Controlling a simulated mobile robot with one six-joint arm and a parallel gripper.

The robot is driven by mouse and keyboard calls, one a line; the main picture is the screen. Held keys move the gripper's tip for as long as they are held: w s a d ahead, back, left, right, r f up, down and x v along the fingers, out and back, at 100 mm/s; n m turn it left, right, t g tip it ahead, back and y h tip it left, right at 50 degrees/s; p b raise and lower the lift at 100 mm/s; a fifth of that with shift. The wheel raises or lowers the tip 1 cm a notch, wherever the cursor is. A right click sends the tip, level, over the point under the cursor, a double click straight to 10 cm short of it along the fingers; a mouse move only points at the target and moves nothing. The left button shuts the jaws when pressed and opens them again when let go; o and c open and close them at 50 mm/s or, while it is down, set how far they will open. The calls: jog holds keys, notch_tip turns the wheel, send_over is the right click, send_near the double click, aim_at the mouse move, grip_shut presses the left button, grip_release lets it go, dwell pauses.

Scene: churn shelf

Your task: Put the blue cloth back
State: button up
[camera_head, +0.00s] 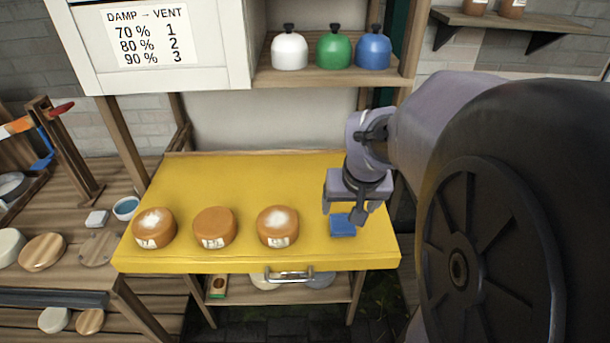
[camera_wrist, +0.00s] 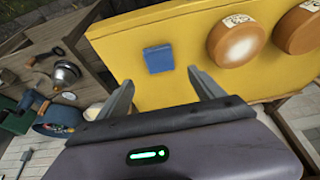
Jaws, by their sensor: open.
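The blue cloth (camera_head: 342,226) is a small folded square lying flat on the yellow tabletop (camera_head: 240,180), near its right front corner. It also shows in the wrist view (camera_wrist: 158,59), ahead of the fingers and apart from them. My gripper (camera_head: 355,210) is over the right part of the table, just above and beside the cloth. Its two fingers are spread with nothing between them, as the wrist view also shows (camera_wrist: 160,88).
Several cheese wheels stand on the table left of the cloth, the nearest (camera_head: 278,226) with a white patch. White, green and blue domed pots stand on the shelf (camera_head: 335,76) above. A wooden bench (camera_head: 75,170) with a blue bowl (camera_head: 126,208) is at left. The table's back is clear.

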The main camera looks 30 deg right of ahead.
jog(key=s+a+r+n+t+y, duration=0.1)
jog(key=a+r, duration=0.2)
jog(key=a, duration=0.4)
jog(key=s+a+r+y, duration=0.1)
jog(key=a+r, duration=0.2)
jog(key=a, duration=0.4)
jog(key=s+a+n+y, duration=0.1)
jog(key=s+a+y, duration=0.1)
jog(key=s+a, duration=0.75)
jog(key=b+x, duration=0.5)
jog(key=x, duration=0.1)
jog(key=shift+a+t, duration=0.4)
